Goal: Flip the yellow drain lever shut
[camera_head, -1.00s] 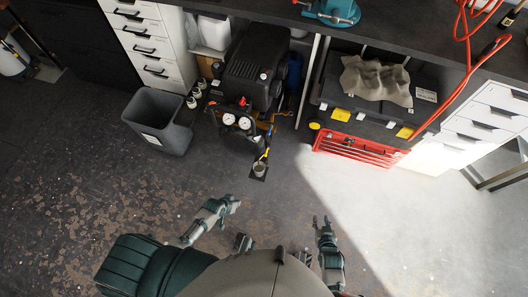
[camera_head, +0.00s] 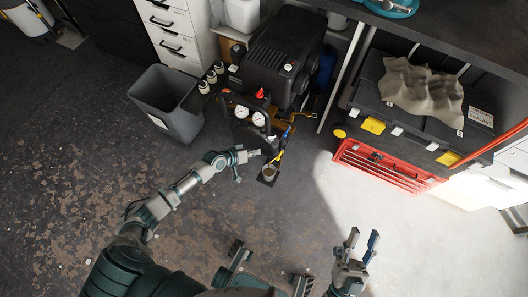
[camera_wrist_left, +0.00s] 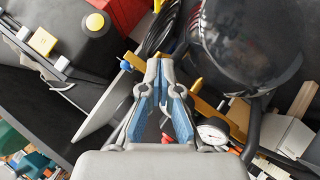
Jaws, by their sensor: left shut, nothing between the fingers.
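The yellow drain lever (camera_head: 277,158) shows in the head view as a small yellow piece low on the front of the black compressor (camera_head: 280,62), just above a small cup (camera_head: 268,173). My left gripper (camera_head: 257,153) is shut and empty, just left of the lever; I cannot tell whether it touches it. In the left wrist view, the shut fingers (camera_wrist_left: 160,68) point at the compressor's underside, and I cannot make out the lever for sure. My right gripper (camera_head: 362,243) is open and empty, low over the bright floor at the right.
Two gauges (camera_head: 258,119) sit on the compressor's front above my left gripper. A grey bin (camera_head: 170,105) stands to the left. A red tray (camera_head: 385,168) lies under black cases at the right. The floor in front is clear.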

